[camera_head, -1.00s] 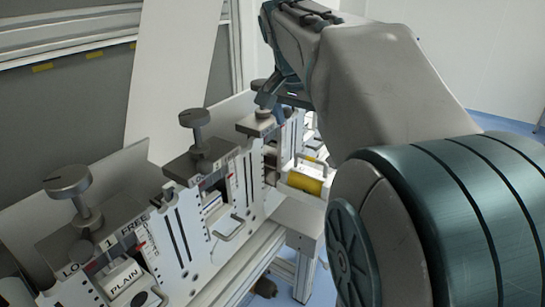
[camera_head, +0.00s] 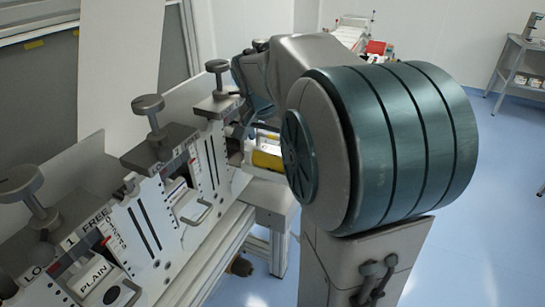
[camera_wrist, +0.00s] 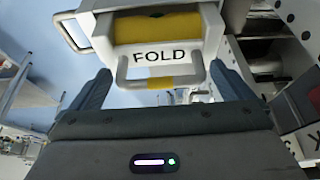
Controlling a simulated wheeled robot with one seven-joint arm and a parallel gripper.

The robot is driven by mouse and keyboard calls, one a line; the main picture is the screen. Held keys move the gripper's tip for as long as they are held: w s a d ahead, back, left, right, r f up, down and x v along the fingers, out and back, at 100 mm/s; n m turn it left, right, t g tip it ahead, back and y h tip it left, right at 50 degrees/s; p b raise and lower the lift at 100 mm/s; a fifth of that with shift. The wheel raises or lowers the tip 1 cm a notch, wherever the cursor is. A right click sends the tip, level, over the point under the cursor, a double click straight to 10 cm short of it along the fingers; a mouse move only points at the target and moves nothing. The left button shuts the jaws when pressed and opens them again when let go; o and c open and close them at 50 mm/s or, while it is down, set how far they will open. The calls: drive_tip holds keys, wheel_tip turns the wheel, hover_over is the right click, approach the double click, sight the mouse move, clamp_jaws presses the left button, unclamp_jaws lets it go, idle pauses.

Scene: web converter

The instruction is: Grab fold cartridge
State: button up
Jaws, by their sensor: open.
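The fold cartridge is a white block with a yellow roll, lettered FOLD (camera_wrist: 160,50) at the top of the wrist view. Its U-shaped handle (camera_wrist: 160,82) has a yellow band and points toward my gripper. My gripper (camera_wrist: 163,84) is open, one dark finger on each side of the handle, with gaps at both sides; nothing is held. In the head view the yellow and white cartridge (camera_head: 266,159) is partly covered by my arm, at the far end of the machine. The fingertips are hidden there.
The machine row has grey knobs (camera_head: 148,104) on top and another cartridge marked PLAIN (camera_head: 94,272) in front. A white panel (camera_head: 116,75) leans behind. A shelf (camera_head: 522,75) stands far right; the blue floor (camera_head: 470,200) between is open.

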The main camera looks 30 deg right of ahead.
drive_tip(key=c, duration=1.6)
